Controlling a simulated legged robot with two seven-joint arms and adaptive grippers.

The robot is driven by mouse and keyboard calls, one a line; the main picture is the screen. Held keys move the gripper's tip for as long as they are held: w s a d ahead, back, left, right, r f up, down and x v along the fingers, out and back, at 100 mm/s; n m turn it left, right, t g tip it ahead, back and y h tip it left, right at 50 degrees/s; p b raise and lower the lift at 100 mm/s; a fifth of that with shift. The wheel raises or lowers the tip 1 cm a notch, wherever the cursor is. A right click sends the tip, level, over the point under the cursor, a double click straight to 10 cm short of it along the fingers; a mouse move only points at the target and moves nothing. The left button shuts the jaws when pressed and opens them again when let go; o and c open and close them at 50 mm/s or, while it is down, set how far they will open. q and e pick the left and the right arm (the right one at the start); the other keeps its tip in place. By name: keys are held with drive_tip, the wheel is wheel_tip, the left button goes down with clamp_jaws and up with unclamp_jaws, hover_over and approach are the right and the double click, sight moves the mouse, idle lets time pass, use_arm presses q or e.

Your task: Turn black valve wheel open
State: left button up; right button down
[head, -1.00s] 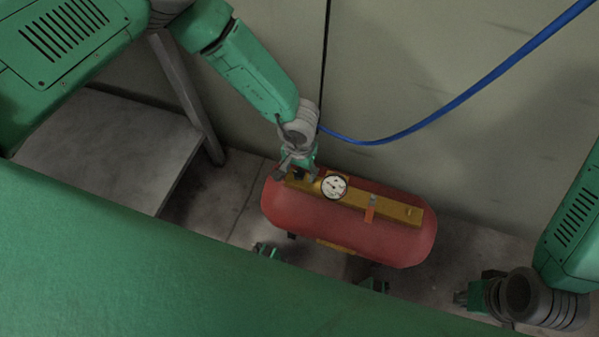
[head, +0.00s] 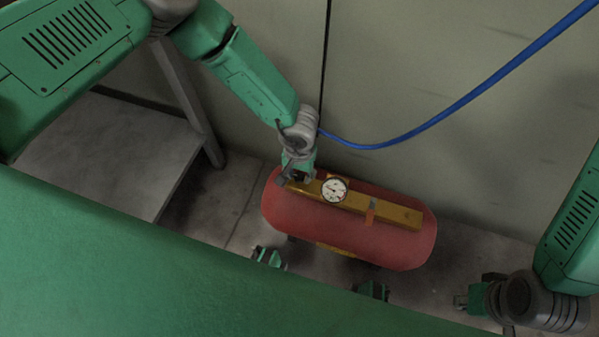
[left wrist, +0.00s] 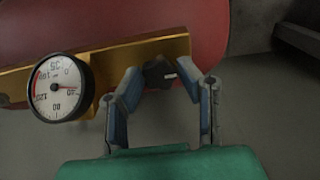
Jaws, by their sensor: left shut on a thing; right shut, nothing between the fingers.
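The black valve wheel (left wrist: 158,72) sits at the end of a brass bar (head: 395,212) on top of a red tank (head: 300,212). A round white dial gauge (head: 334,190) stands beside it on the bar and also shows in the left wrist view (left wrist: 58,87). My left gripper (head: 297,181) points down at the left end of the bar. In the left wrist view its two fingers (left wrist: 166,80) are around the wheel and shut on it. In the head view the gripper mostly hides the wheel. My right gripper (head: 470,302) is shut and empty, right of the tank.
A blue hose (head: 430,118) hangs along the grey wall (head: 420,60) behind the tank. A grey metal step or platform (head: 105,150) stands at the left. Bare concrete floor (head: 243,222) shows around the tank.

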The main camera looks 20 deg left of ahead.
sight(300, 176)
use_arm(q)
drive_tip(key=n+p, duration=0.1)
drive_tip(key=n, duration=0.5)
drive_tip(key=shift+p, duration=0.3)
drive_tip(key=n+p, duration=0.1)
drive_tip(key=n, duration=0.4)
drive_tip(key=shift+n, duration=0.4)
drive_tip(key=shift+d, duration=0.1)
drive_tip(key=o, duration=1.1)
drive_tip(key=shift+o, duration=0.2)
wheel_tip(300, 176, up, 12)
drive_tip(key=shift+f, duration=0.1)
